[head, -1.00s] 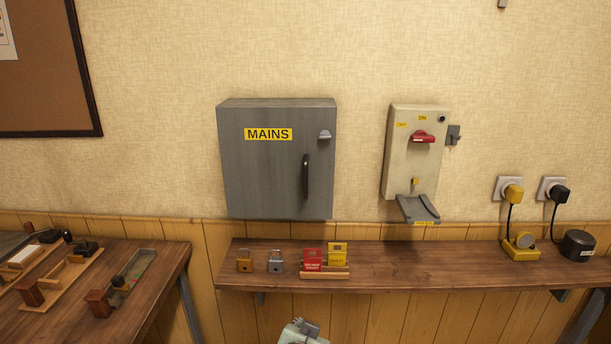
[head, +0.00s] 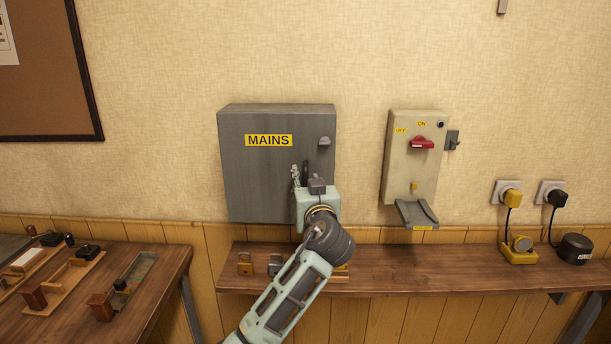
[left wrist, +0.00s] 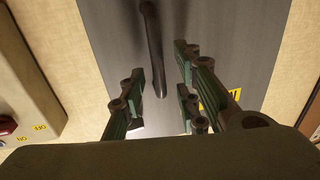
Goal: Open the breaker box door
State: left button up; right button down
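The grey breaker box (head: 262,190) with the yellow MAINS label hangs on the wall, and its door looks closed. Its dark upright handle (head: 306,170) is partly hidden by my left gripper (head: 298,176), which is raised in front of the door. In the left wrist view the handle (left wrist: 153,50) shows between the two open fingers (left wrist: 158,97). The fingers are apart, and I see no contact with the handle. My right gripper is not in view.
The switch box (head: 397,165) with a red lever is on the wall to the right. Below is a wooden shelf (head: 400,265) with padlocks (head: 245,264); my arm hides most of the tags there. A workbench (head: 165,285) stands at left. Wall between the boxes is clear.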

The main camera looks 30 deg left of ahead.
pick_arm(q)
jog(key=shift+x, duration=0.95)
jog(key=shift+c, duration=0.3)
grip_shut()
